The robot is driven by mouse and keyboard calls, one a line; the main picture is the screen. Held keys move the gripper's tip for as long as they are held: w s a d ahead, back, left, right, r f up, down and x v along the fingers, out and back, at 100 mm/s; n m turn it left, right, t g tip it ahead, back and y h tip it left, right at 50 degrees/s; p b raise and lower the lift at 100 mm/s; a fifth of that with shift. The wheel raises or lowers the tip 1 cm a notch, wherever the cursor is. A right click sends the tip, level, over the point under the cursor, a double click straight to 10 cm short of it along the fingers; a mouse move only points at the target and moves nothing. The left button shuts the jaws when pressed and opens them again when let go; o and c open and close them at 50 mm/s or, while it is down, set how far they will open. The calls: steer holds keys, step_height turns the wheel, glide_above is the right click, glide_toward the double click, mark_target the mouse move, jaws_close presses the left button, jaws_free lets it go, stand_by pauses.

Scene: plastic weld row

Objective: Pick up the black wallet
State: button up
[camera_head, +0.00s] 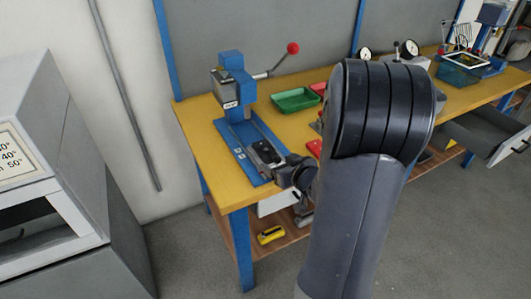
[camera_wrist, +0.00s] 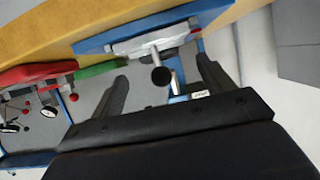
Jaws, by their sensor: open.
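I cannot make out a black wallet in either view. My gripper (camera_head: 264,153) is over the front part of the press's blue base (camera_head: 236,138), low above the yellow table. In the wrist view my gripper (camera_wrist: 162,70) is open, with its two black fingers spread and nothing held between them. Beyond the fingers, the wrist view shows the blue base (camera_wrist: 92,46) with a grey metal part (camera_wrist: 150,42) and a dark round end. My arm hides much of the middle of the table in the head view.
The blue press (camera_head: 232,80) has a lever with a red knob (camera_head: 293,48). A yellow item (camera_head: 271,235) lies on the lower shelf. A grey cabinet (camera_head: 75,200) stands left. An open drawer (camera_head: 485,130) juts out right.

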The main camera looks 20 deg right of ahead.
mark_target(266, 152)
steer(key=x, duration=0.5)
steer(key=shift+w, duration=0.15)
steer(key=shift+r, duration=0.1)
steer(key=shift+c, duration=0.2)
